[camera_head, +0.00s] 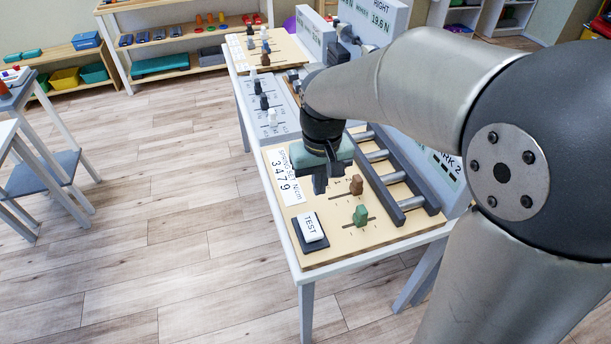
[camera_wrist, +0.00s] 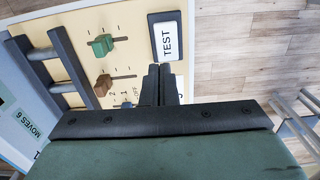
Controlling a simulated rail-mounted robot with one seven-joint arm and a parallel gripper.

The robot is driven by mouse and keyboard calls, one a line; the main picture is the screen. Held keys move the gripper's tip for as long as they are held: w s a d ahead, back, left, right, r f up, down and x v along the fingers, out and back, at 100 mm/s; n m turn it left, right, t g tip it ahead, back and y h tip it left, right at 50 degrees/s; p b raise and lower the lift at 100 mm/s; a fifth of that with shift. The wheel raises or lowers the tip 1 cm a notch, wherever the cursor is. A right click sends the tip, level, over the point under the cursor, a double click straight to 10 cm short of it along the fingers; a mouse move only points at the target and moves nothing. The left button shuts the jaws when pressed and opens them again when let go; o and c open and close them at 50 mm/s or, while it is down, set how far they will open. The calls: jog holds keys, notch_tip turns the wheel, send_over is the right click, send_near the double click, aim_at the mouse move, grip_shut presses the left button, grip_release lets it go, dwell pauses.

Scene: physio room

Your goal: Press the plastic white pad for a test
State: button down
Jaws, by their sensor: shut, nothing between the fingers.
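The white pad (camera_head: 311,227) is marked TEST and sits in a dark frame at the near left corner of a wooden board. It also shows in the wrist view (camera_wrist: 167,40), just beyond my fingertips. My gripper (camera_head: 319,190) is shut and empty, above the board and behind the pad in the head view. In the wrist view my gripper (camera_wrist: 160,70) has its fingers together, their tips close to the pad's frame. I cannot tell the exact height of the tips above the board. The pad's face is uncovered.
A green knob (camera_head: 360,215) and a brown knob (camera_head: 356,184) stand on slots right of the pad. A dark rack with metal rollers (camera_head: 393,178) lies further right. A number card (camera_head: 283,177) lies left of my gripper. More sliders (camera_head: 264,102) stand farther back.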

aim_at(309, 224)
jog(key=shift+w+a+r, duration=0.1)
jog(key=shift+w+a, duration=0.7)
jog(key=shift+a, duration=0.1)
notch_tip(309, 224, down, 14)
jog(key=shift+f+p, duration=0.1)
jog(key=shift+p, duration=0.85)
